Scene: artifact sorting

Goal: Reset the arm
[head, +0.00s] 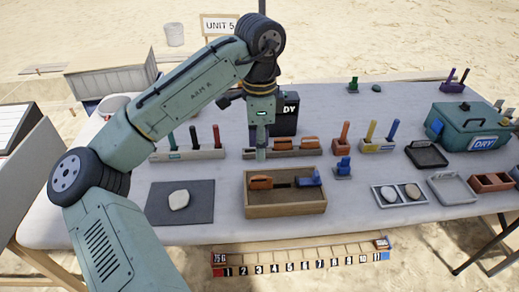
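My arm reaches in from the lower left over the table in the head view. Its end, my gripper (261,153), points straight down above the back edge of a wooden tray (286,210). The fingers are seen edge-on as one narrow shape, so I cannot tell whether they are apart. No held object shows below them. In the tray lie an orange-handled brush (262,182) and a blue piece (308,178).
A dark mat (155,205) with a pale stone (179,200) lies left of the tray. Racks of coloured tools (188,153) stand behind. A green DRY box (470,125) and small trays (452,189) are at right. A numbered strip (300,266) lies in front, below the table.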

